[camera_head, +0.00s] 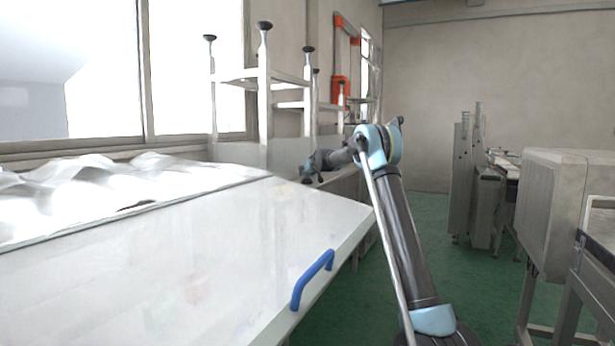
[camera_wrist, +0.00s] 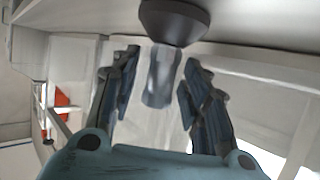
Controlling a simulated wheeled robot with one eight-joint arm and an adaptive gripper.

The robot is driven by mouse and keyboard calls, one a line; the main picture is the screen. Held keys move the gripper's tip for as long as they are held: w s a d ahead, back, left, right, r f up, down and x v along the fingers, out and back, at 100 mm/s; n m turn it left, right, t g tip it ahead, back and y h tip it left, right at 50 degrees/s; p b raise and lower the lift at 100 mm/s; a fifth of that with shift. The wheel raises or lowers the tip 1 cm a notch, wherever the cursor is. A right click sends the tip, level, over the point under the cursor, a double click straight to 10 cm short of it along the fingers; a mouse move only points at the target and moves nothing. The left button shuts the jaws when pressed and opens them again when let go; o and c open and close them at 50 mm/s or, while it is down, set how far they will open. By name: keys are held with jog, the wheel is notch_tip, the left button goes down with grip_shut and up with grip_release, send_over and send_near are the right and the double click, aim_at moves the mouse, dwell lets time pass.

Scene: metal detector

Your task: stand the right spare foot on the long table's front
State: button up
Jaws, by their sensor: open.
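A spare foot (camera_wrist: 174,20) with a wide black disc and a grey metal stem shows at the top middle of the wrist view. Its disc is next to a pale surface (camera_wrist: 255,35), and the picture looks turned over. My gripper (camera_wrist: 160,60) is open, with its dark fingers on either side of the stem and a visible gap on each side. In the head view my gripper (camera_head: 312,163) is small, low over the far end of a pale table (camera_head: 338,182). The foot is too small to make out surely there, so I cannot tell whether it is the right one.
A white panel with a blue handle (camera_head: 312,279) fills the near left, with crumpled clear sheeting (camera_head: 110,185) behind it. An upturned white frame (camera_head: 264,90) with black feet stands by the window. Grey machines (camera_head: 560,200) stand at right. Green floor (camera_head: 440,215) lies between.

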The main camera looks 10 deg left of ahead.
jog(key=v, duration=1.2)
dwell(0.3)
